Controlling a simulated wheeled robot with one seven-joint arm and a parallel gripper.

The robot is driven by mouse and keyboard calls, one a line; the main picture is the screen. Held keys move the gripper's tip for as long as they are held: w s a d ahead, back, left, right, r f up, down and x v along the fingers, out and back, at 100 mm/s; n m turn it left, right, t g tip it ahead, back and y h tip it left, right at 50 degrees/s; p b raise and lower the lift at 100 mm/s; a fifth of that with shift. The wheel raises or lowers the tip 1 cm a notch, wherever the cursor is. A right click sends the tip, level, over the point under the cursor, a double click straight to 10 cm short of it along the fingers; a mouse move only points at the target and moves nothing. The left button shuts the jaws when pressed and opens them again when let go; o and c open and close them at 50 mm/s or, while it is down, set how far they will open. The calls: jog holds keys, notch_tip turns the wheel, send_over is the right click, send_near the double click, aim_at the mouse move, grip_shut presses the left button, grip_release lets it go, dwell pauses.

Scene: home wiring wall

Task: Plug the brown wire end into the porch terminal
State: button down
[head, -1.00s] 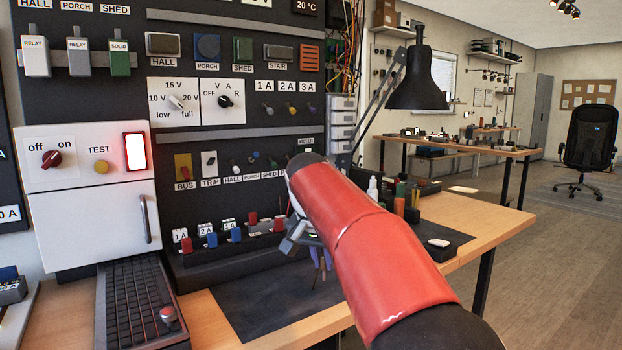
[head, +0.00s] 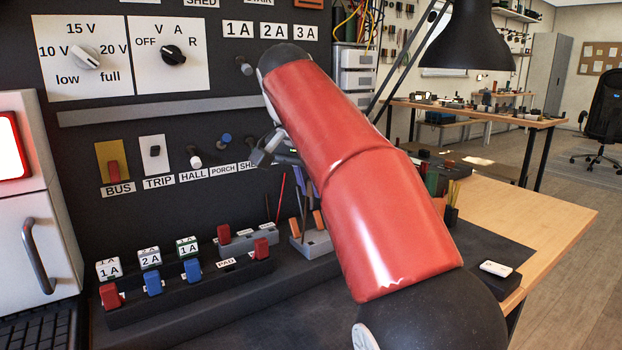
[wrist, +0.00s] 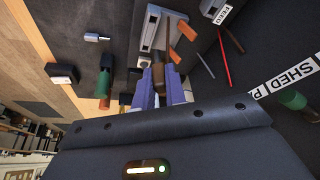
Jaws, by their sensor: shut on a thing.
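My gripper (wrist: 165,88), with purple-blue fingers, is shut on a small brown piece, which looks like the brown wire end (wrist: 173,77). The shed terminal (wrist: 293,100) shows green in the wrist view.
The hall terminal (head: 195,158) is white, left of the porch one. The holder bears orange pieces, with thin red and dark rods nearby. A fuse rack (head: 190,290) with red and blue blocks runs below. A black lamp (head: 470,40) stands right.

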jog(key=shift+s+a+f, duration=0.1)
jog(key=shift+s, duration=0.05)
jog(key=b, duration=0.5)
send_over(314, 240)
jog(key=s, duration=0.1)
jog(key=f, duration=0.5)
jog(key=shift+s+a+f, duration=0.15)
jog(key=shift+a+f, duration=0.2)
jog(key=shift+a, duration=0.05)
jog(key=shift+p, duration=0.75)
dwell(0.7)
jog(key=shift+f+b, duration=1.25)
jog(key=shift+f, duration=0.4)
jog(key=c, duration=1.4)
grip_release()
jog(key=shift+o, duration=0.2)
jog(key=p+v, duration=0.2)
jog(key=v, duration=0.5)
jog(key=shift+r, duration=0.4)
